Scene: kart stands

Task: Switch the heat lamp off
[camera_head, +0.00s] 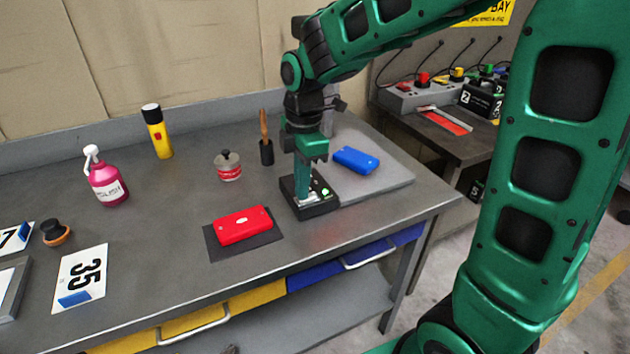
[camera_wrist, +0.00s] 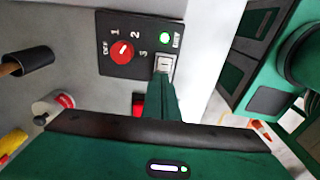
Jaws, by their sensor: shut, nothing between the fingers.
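A black control box (camera_head: 317,211) stands on the bench below my gripper. In the wrist view its panel (camera_wrist: 148,16) carries a red round knob (camera_wrist: 121,52) marked OFF, 1, 2 and 3, a lit green light (camera_wrist: 165,37) and a pale switch (camera_wrist: 165,63). The knob's exact setting is too small to tell. My gripper (camera_head: 303,196) is shut and empty, pointing down at the box. In the wrist view its tip (camera_wrist: 164,78) is at the pale switch and partly covers it; contact is hard to tell. The lamp head is not clearly visible; my arm hides the area behind.
A blue case (camera_head: 356,160) lies right of the box on a grey board (camera_head: 392,177). A red case (camera_head: 243,225) lies to the left on a dark mat. A brush holder (camera_head: 266,153) and a tin (camera_head: 228,167) stand behind left. The bench front is clear.

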